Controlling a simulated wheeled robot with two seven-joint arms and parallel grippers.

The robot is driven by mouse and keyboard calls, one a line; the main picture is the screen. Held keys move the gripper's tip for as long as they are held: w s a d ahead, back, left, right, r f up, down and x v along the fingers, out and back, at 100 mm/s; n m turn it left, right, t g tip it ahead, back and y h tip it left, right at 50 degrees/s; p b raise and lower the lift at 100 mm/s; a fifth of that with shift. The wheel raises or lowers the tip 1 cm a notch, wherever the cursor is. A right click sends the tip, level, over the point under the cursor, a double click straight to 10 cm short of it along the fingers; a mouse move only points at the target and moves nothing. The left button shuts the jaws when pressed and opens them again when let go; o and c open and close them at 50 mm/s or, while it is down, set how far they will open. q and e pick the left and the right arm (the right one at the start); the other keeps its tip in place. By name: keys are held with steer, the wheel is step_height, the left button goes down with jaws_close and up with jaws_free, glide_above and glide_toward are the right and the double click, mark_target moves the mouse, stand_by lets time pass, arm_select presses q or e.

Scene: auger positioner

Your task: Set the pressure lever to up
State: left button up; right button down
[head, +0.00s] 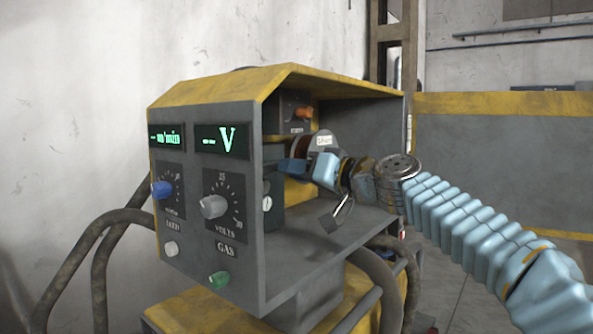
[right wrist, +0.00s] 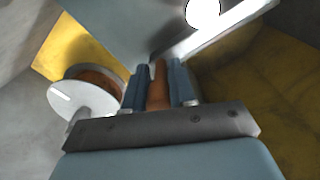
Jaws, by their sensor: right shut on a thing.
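My right gripper (head: 300,167) reaches into the open side of the grey and yellow machine, near the drive unit behind the front panel. In the right wrist view its two blue fingers (right wrist: 157,78) are shut on an orange-brown lever (right wrist: 157,95), which I take for the pressure lever. The lever sits between both fingers, with its ends partly hidden. In the head view the gripper covers this lever, so its up or down setting cannot be told. My left gripper is not in view.
A wire spool (right wrist: 85,95) is close beside the fingers. An orange switch (head: 303,113) is above the gripper, under the machine's roof (head: 285,80). The front panel (head: 205,215) carries knobs and green displays. The bay's floor (head: 350,235) is below my arm.

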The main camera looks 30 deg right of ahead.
stand_by(0.3)
steer(key=shift+r+n+b, duration=0.3)
steer(key=shift+r+n, duration=0.6)
steer(key=shift+r, duration=0.1)
steer(key=s+a+r+n, duration=0.2)
steer(key=a+r+n, duration=0.2)
steer(key=r+n, duration=0.4)
steer(key=shift+a+r, duration=0.15)
steer(key=shift+r, duration=0.05)
steer(key=c, duration=0.9)
jaws_free()
steer(key=shift+c, duration=0.2)
